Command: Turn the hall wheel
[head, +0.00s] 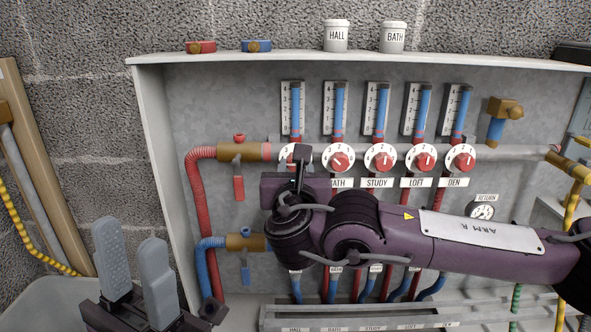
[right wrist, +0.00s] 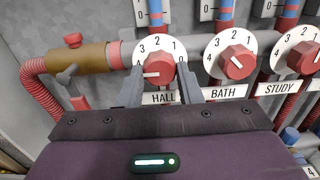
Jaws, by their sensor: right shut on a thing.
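The hall wheel (right wrist: 158,70) is a red knob on a white dial numbered 0 to 4, above a HALL label (right wrist: 163,97). Its white mark points left, near the 4. My right gripper (right wrist: 159,82) is shut on this wheel, one finger on each side of it. In the head view my right gripper (head: 301,165) and arm come in from the right and cover most of the hall dial (head: 285,152) and its label. My left gripper (head: 136,275) is open and empty at the lower left, away from the cabinet's wheels.
The bath (head: 338,161), study (head: 380,160), loft (head: 423,160) and den (head: 463,161) wheels stand in a row to the right. A red-handled valve (head: 238,151) is left of the hall wheel. Tubs marked HALL (head: 336,37) and BATH (head: 393,38) stand on the cabinet top.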

